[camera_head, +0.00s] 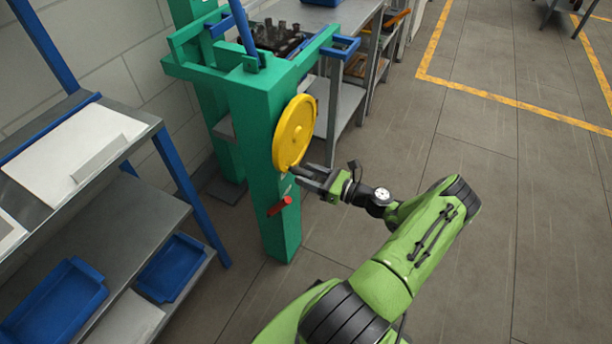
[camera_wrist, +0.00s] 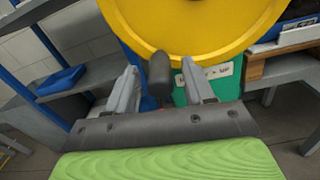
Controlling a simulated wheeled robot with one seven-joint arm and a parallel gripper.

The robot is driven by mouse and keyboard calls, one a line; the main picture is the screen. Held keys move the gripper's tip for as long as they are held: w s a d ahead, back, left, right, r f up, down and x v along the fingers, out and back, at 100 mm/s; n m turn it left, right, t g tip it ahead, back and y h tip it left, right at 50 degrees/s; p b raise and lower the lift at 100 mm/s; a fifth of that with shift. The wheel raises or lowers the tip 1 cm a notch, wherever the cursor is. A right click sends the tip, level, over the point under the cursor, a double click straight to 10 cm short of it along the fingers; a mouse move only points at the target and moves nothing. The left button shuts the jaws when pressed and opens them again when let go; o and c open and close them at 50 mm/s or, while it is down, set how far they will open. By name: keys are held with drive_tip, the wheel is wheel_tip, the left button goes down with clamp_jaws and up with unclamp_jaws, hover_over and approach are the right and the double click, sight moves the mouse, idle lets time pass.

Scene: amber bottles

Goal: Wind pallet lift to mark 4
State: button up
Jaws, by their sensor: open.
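The pallet lift is a green post frame (camera_head: 262,130) in the head view. A yellow handwheel (camera_head: 295,132) is on its right face, and the wheel fills the top of the wrist view (camera_wrist: 193,30). A dark crank knob (camera_wrist: 160,74) stands out from the wheel's lower rim. My gripper (camera_head: 297,175) is at the wheel's lower edge. In the wrist view its two fingers (camera_wrist: 162,86) are open, one on each side of the knob, with gaps between. A white label (camera_wrist: 210,76) is behind the right finger. I cannot read a height mark.
A red handle (camera_head: 279,206) sticks out of the post below the wheel. A grey shelf rack with blue bins (camera_head: 60,298) stands at left. A workbench (camera_head: 345,25) is behind the lift. The floor at right is clear.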

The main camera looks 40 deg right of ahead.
drive_tip(key=shift+w+a, duration=0.2)
drive_tip(key=shift+w, duration=0.35)
clamp_jaws()
